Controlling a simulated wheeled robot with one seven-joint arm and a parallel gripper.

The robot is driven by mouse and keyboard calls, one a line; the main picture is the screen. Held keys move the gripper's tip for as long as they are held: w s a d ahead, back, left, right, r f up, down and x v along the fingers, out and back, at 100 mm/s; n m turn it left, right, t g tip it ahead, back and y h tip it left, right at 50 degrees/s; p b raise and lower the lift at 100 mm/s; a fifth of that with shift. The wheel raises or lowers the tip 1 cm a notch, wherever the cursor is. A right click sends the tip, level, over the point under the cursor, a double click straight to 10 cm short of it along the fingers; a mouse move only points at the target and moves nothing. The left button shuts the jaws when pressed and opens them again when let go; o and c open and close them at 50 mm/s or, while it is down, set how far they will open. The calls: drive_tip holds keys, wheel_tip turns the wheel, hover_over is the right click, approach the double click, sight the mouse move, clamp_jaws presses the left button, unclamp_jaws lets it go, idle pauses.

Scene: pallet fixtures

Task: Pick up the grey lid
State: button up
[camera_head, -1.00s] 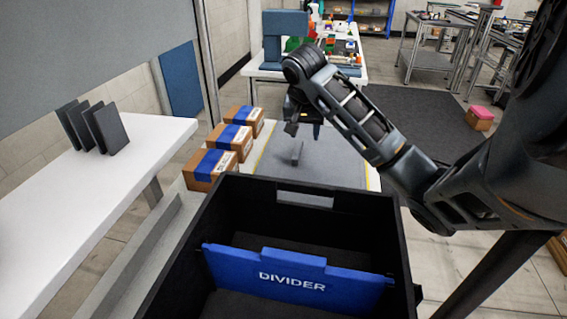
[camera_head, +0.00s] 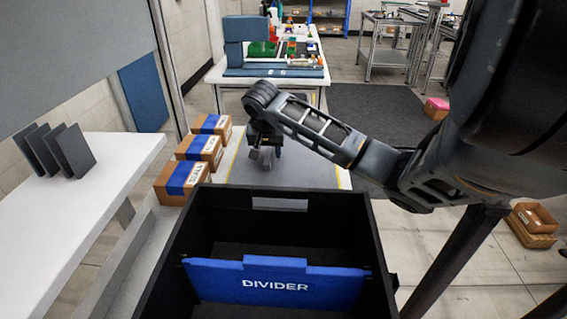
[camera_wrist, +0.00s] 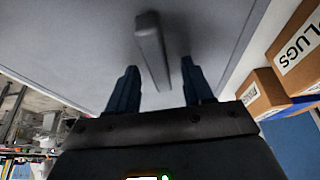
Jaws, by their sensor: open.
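The grey lid (camera_head: 308,171) is a broad flat panel lying behind the black bin. It fills much of the wrist view (camera_wrist: 75,45), with a raised grey bar handle (camera_wrist: 151,45) standing out from it. My gripper (camera_head: 262,160) is over the left part of the lid, close to the handle. In the wrist view my gripper (camera_wrist: 160,64) is open, with its two dark fingers apart and the near end of the handle between them in the picture. I cannot tell whether either finger touches it. The gripper partly hides the handle in the head view.
The black bin (camera_head: 372,235) with a blue divider (camera_head: 275,283) stands in front. Several brown boxes with blue bands (camera_head: 182,181) line the lid's left side. A white table (camera_head: 75,205) holds dark upright panels at left. A cluttered workbench (camera_head: 318,78) stands behind.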

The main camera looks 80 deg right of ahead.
drive_tip(key=shift+f, duration=0.2)
idle(0.4)
clamp_jaws()
idle(0.5)
